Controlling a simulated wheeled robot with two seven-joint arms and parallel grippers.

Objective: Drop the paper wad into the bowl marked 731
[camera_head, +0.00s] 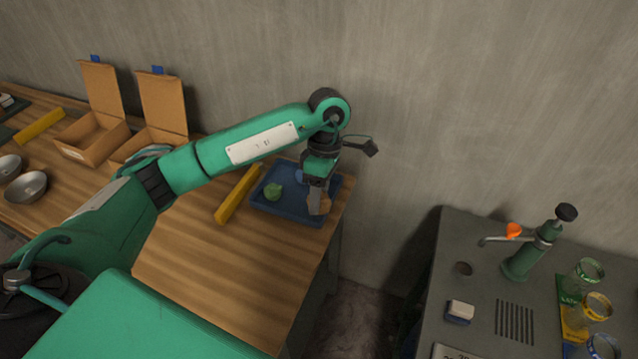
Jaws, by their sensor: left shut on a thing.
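My left gripper (317,196) reaches down over the right part of a blue tray (283,213) on the wooden table. It is shut on a small tan wad (323,206), which is partly hidden by the fingers. I cannot tell whether the wad touches the tray. A green crumpled wad (272,191) lies in the tray to the left of the gripper. Two metal bowls stand at the far left: a nearer bowl (26,187) and another bowl (9,166), partly cut by the picture edge. No number can be read on either. My right gripper is not in view.
Two open cardboard boxes (91,139) stand behind my left arm. Yellow bars (238,194) lie beside the tray and near the boxes. The front of the wooden table is clear.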

